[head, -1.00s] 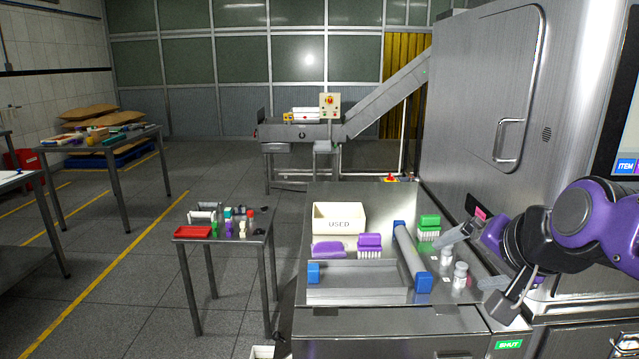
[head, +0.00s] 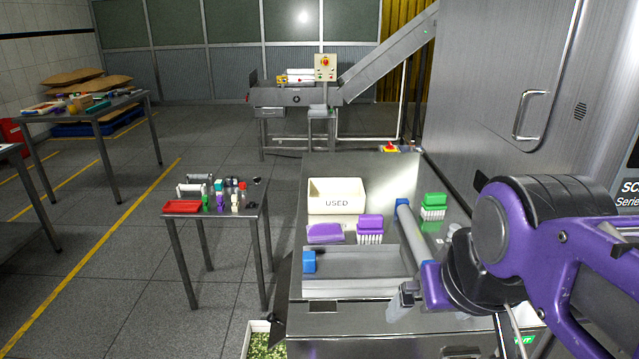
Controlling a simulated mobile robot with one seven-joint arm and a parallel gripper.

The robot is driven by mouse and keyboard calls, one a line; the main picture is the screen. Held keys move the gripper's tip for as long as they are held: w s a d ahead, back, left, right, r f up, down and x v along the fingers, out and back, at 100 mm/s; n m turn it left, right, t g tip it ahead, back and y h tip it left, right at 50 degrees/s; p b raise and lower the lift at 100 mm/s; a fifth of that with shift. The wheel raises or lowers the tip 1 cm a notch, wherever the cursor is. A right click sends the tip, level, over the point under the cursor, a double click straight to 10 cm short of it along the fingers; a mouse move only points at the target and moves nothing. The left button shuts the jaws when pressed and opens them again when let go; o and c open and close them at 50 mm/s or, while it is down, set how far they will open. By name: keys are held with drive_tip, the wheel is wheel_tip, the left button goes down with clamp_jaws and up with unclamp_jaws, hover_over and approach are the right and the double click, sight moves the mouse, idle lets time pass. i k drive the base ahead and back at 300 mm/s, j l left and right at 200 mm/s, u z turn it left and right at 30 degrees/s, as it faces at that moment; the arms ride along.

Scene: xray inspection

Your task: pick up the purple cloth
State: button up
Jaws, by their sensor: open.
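The purple cloth (head: 325,233) lies as a small flat folded pad in the steel tray area. It is in front of the cream USED bin (head: 336,197) and left of a purple-and-white brush (head: 370,229). My gripper (head: 405,302) is low on the right of the head view, over the front right of the steel counter. It is open, with a pale grey finger showing; the rest is largely hidden behind my purple and black arm. It is to the right of and nearer than the cloth, clear of it.
A grey roller with blue ends (head: 411,235) lies between cloth and arm. A green brush (head: 433,206) stands right of it. A blue block (head: 309,262) sits at the front left of the tray. A small side table (head: 250,212) with many items stands left.

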sight(325, 232)
drive_tip(key=j+z, duration=0.1)
drive_tip(key=j, duration=0.25)
drive_tip(key=k+j+z, duration=0.1)
drive_tip(key=j, duration=0.2)
drive_tip(key=k+j+z, duration=0.15)
drive_tip(key=j, duration=0.15)
drive_tip(key=j+z, duration=0.4)
drive_tip(key=j, duration=0.75)
drive_tip(key=k+j, duration=0.3)
drive_tip(key=i+l, duration=0.4)
drive_tip(key=i, duration=0.1)
